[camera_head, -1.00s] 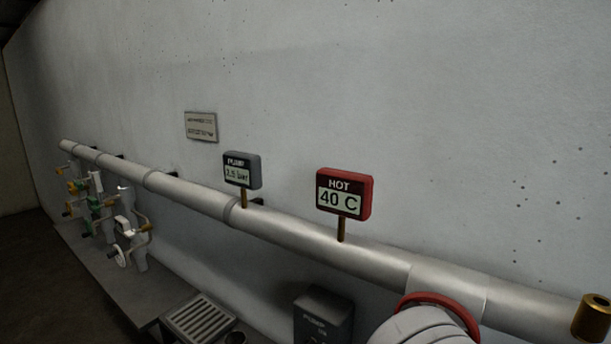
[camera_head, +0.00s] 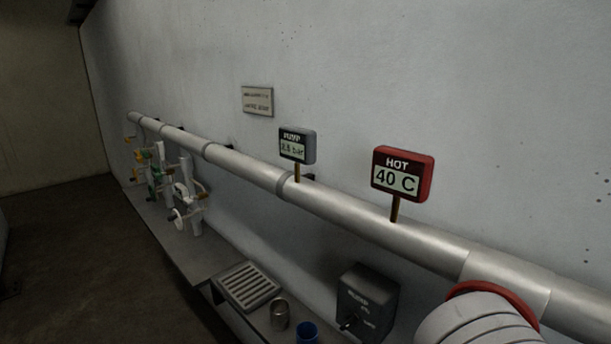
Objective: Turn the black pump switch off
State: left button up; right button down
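The pump switch (camera_head: 367,296) is a dark grey box low on the wall, below the pipe, at the lower right of centre. Its face carries the word PUMP and smaller labels too dim to read surely. A small dark lever (camera_head: 349,322) sticks out at the lower left of its face; I cannot tell which setting it is on. A grey pump display (camera_head: 297,147) above the pipe appears to read 2.5 bar, though the digits are blurred. Neither of my grippers is in view.
A silver pipe (camera_head: 245,166) runs along the wall. A red HOT display (camera_head: 402,174) reads 40 C. A white ribbed hose (camera_head: 475,321) with a red ring is right of the switch. A grate (camera_head: 248,285), metal cup (camera_head: 280,314), blue cup (camera_head: 306,332) and several valves (camera_head: 188,200) stand left.

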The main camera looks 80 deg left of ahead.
aim_at(353, 319)
jog(key=u, duration=0.45)
jog(key=k+u, duration=0.1)
jog(key=u, duration=0.35)
jog(key=j+u, duration=0.1)
jog(key=u, duration=0.8)
jog(key=j+u, duration=0.1)
jog(key=u, duration=0.35)
jog(key=k+j, duration=0.05)
